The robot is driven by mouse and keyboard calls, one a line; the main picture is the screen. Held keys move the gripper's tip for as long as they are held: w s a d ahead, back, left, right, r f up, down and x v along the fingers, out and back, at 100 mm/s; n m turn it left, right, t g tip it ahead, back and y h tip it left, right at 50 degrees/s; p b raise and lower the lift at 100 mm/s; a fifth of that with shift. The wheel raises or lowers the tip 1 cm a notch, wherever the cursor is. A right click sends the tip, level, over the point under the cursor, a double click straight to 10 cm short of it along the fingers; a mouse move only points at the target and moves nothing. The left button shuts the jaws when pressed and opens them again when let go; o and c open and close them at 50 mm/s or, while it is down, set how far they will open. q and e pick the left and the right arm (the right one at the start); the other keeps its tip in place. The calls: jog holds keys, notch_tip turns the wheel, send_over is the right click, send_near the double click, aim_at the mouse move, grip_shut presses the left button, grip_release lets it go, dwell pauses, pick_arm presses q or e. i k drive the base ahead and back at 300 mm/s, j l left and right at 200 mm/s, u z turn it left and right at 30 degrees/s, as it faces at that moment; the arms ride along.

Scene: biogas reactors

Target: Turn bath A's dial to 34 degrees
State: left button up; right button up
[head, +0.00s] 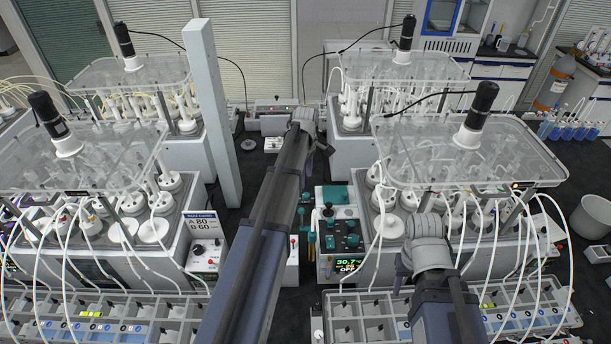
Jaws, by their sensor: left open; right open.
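A control unit (345,225) stands at the centre right, with teal and black knobs on top. Its lit display (348,265) reads about 30.7, with OFF below. Another bath (120,262) at left has a white panel with a black dial (197,250). No A or B marking on either bath is readable, so I cannot tell which is bath A. My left gripper (308,128) is at the far end of the long arm, beyond the control unit; it is open, fingers mostly hidden. My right gripper (405,268) is open, right of the display, its fingers partly hidden. Neither visibly touches a dial.
A card (201,228) reads A 80, B 60. Clear-lidded reactor baths with black stirrer motors (479,103) stand on both sides. White tubes run down to front racks (100,318). A grey post (212,110) rises at left. Dark floor (262,168) lies between the rows.

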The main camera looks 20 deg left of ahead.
aim_at(353, 239)
jog(key=k, duration=1)
